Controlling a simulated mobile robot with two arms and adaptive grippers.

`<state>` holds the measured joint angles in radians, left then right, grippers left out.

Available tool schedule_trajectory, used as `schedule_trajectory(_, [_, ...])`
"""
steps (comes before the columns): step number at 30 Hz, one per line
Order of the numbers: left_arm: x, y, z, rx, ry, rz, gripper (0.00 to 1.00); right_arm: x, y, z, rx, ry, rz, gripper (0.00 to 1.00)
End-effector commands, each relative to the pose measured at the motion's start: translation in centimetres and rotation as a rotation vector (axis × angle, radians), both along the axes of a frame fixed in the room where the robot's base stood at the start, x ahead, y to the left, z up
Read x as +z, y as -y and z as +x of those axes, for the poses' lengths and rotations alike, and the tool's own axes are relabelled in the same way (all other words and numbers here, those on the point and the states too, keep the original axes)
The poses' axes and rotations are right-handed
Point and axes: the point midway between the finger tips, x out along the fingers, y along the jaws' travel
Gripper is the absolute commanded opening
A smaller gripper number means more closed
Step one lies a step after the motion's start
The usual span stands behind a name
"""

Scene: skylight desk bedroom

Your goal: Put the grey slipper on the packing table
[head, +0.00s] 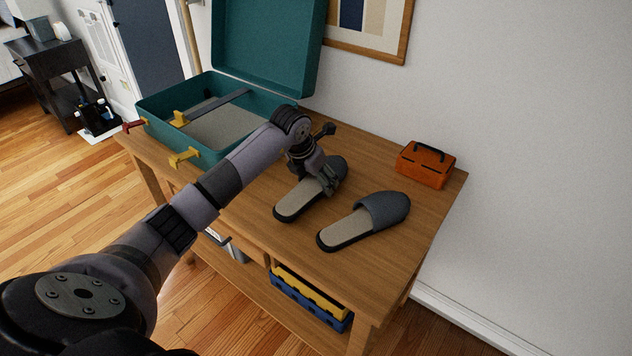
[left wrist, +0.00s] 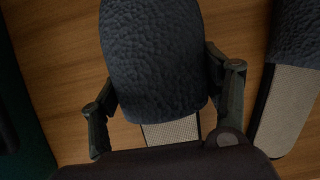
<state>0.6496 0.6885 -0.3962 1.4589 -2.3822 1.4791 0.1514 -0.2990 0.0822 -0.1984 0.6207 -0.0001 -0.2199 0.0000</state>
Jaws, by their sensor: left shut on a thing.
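Two grey slippers with beige insoles lie side by side on the wooden packing table (head: 390,262). My left gripper (head: 328,182) is at the left slipper (head: 296,201), over its dark grey upper. In the left wrist view the fingers (left wrist: 165,105) stand on either side of this slipper's upper (left wrist: 152,60), shut on it. The slipper appears to rest on the tabletop; any small gap beneath is hidden. The other slipper (head: 365,220) lies to the right, apart from the gripper, and its edge also shows in the left wrist view (left wrist: 290,100). My right gripper is not in view.
An open teal suitcase (head: 262,45) stands on the table's left part, close to my left arm. An orange toolbox (head: 426,165) sits at the back right. Yellow and blue crates (head: 310,295) are on the shelf below. The table's front right is clear.

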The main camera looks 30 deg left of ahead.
Motion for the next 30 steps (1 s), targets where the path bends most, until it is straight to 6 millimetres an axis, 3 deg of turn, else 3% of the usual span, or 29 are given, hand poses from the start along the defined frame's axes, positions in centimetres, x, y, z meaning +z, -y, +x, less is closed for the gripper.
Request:
schedule_trajectory(3, [-1.5, 0.1, 0.0, 0.0, 0.0, -0.002, 0.39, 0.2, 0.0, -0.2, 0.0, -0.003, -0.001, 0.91])
schedule_trajectory(14, [-2.0, 0.0, 0.0, 0.0, 0.001, 0.0, 0.39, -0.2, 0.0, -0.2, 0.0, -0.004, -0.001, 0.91])
schedule_trajectory(15, [-1.9, 0.0, 0.0, 0.0, 0.0, 0.0, 0.72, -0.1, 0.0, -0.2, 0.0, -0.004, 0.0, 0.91])
schedule_trajectory(23, [-1.9, 0.0, 0.0, 0.0, 0.0, 0.0, 0.89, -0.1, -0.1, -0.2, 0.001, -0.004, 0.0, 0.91])
schedule_trajectory(30, [-1.9, 0.0, 0.0, 0.001, 0.0, 0.0, 0.9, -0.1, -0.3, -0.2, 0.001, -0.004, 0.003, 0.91])
